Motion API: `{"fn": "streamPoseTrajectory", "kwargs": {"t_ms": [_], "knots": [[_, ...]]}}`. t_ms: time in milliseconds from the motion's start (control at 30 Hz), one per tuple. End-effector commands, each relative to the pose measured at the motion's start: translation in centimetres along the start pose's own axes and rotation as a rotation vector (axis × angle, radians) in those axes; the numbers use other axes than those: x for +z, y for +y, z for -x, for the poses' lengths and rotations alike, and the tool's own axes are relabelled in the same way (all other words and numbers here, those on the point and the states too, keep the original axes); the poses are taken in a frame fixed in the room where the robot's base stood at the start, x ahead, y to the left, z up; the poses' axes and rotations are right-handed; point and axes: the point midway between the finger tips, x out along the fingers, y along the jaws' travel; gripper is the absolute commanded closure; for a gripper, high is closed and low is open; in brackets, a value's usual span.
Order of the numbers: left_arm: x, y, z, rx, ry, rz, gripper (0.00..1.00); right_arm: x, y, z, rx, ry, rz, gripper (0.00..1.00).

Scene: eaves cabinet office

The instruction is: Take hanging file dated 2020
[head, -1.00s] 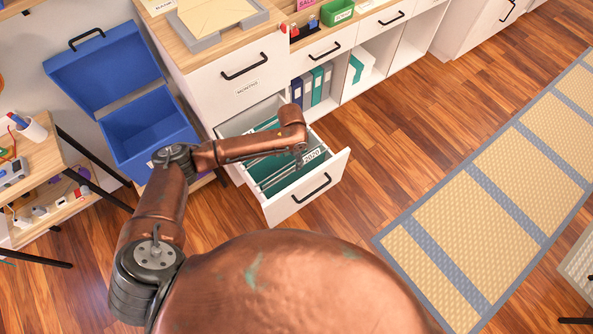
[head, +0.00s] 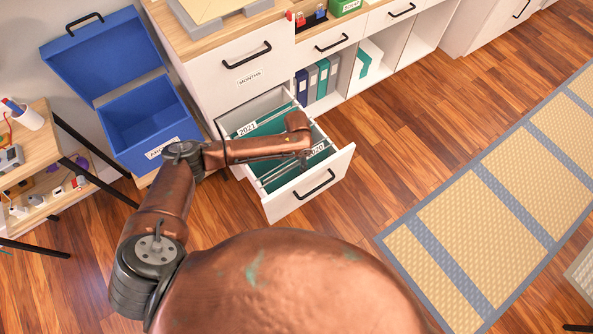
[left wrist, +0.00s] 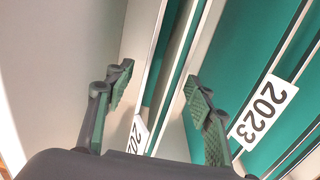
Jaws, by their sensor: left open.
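The hanging file labelled 2020 (head: 318,148) sits in the open drawer (head: 286,209) towards its front right, its label partly covered by my wrist. My left gripper points down over this drawer, mostly hidden by the wrist in the head view. In the left wrist view my left gripper (left wrist: 158,77) is open, its fingers on either side of metal rails and green file edges. A label (left wrist: 138,134) reading "202" with its last digit hidden shows between the fingers. A file labelled 2023 (left wrist: 264,109) lies beyond the right finger. My right gripper is not in view.
A file labelled 2021 (head: 247,129) hangs at the back left of the drawer. A blue open box (head: 146,120) stands left of the cabinet. A shelf with binders (head: 315,80) is behind to the right. Wooden floor (head: 400,150) is clear right of the drawer.

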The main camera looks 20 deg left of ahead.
Motion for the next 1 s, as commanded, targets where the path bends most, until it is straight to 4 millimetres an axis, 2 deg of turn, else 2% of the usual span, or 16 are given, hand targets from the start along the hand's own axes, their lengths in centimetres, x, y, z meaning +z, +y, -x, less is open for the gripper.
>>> {"fn": "streamPoseTrajectory", "kwargs": {"t_ms": [67, 733, 1000], "knots": [[-0.01, 0.01, 0.05, 0.0, 0.0, 0.0, 0.54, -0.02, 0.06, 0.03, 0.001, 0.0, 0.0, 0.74], [0.02, 0.03, 0.01, 0.0, -0.001, 0.0, 1.0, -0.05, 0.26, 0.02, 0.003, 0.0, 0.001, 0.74], [0.01, 0.03, 0.02, 0.0, 0.0, 0.0, 1.0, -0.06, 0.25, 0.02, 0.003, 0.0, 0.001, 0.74]]}}
